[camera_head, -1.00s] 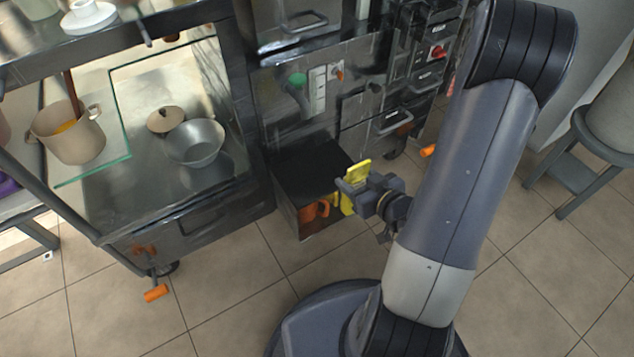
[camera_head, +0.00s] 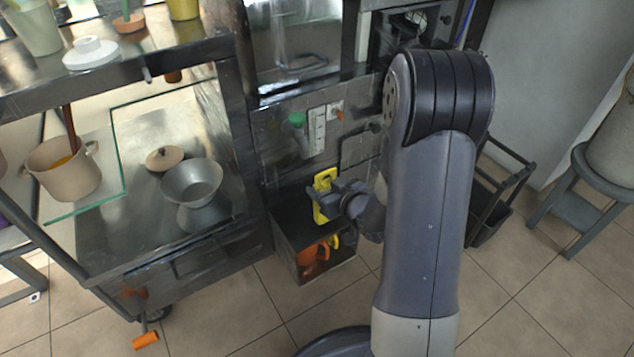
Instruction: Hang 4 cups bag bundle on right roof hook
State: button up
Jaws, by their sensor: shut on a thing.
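My gripper (camera_head: 328,197) is shut on a yellow piece (camera_head: 324,182) with a slot-like opening near its top. It holds this piece upright at the mouth or just above the dark box on the machine's lower right; the exact gap cannot be told. My forearm covers part of the view to the right of the gripper. No bundle of cups in a bag can be made out for certain, and no right roof hook can be identified.
The dark box (camera_head: 283,262) has orange items (camera_head: 312,262) and another yellow piece (camera_head: 335,241) at its front. The glass-sided cart shelf at left holds a beige pot (camera_head: 68,180) and a metal bowl (camera_head: 192,182). A grey stool (camera_head: 575,207) stands at right.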

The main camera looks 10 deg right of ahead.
jog(key=b+x, duration=0.1)
jog(key=x, duration=0.3)
jog(key=shift+w, duration=0.3)
jog(key=shift+f+b, duration=0.2)
jog(key=shift+b, duration=0.25)
jog(key=o, duration=0.9)
jog(key=shift+r, duration=0.2)
